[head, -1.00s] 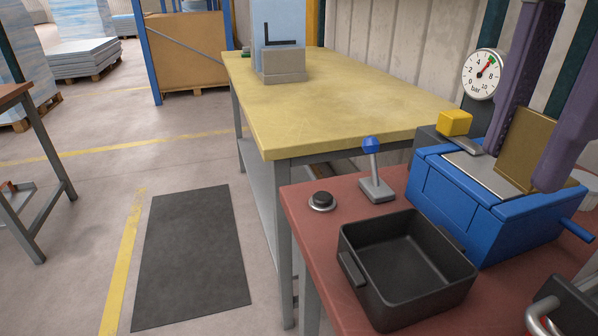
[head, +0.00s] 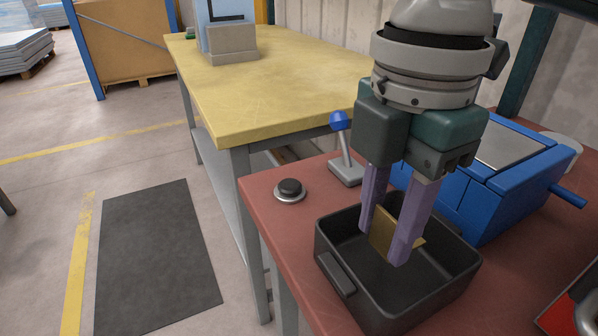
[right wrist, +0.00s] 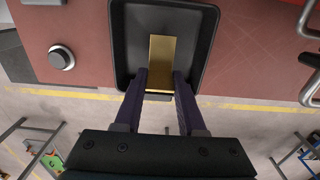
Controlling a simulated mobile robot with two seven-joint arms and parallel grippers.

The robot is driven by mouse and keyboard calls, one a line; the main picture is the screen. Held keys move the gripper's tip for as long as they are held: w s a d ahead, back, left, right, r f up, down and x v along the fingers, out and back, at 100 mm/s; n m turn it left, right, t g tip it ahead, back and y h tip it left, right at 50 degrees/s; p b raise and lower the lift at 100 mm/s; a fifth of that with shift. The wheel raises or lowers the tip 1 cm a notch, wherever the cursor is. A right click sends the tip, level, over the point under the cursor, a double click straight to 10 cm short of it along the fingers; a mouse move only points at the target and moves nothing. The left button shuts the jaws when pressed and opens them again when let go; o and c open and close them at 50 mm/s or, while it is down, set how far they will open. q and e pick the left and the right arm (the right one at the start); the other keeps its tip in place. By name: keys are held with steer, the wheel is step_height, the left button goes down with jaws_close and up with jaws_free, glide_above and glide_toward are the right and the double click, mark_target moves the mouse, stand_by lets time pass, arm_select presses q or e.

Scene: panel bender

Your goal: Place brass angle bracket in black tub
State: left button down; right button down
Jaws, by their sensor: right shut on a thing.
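The brass angle bracket (head: 383,232) is between the purple fingers of my right gripper (head: 390,240), which is shut on it. In the head view the bracket is inside the outline of the black tub (head: 345,277), low between its walls. I cannot tell whether it touches the tub floor. In the right wrist view the bracket (right wrist: 161,60) shows as a gold strip over the tub (right wrist: 204,50), ahead of the fingertips (right wrist: 160,82). The fingers hide part of the bracket and of the tub. My left gripper is not in view.
The tub stands on a red-topped bench (head: 262,195). A black push button (head: 290,190), a blue-knobbed lever (head: 343,150) and a blue machine (head: 500,200) stand around it. A yellow-topped table (head: 270,80) is behind. A red item sits at the right edge (head: 570,310).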

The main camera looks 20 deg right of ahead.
mark_target(380, 248)
step_height(380, 248, down, 4)
steer(key=shift+f+b, duration=0.1)
steer(key=shift+b, duration=0.35)
steer(key=shift+f, duration=0.3)
steer(key=shift+f, duration=0.1)
steer(key=c, duration=0.5)
jaws_free()
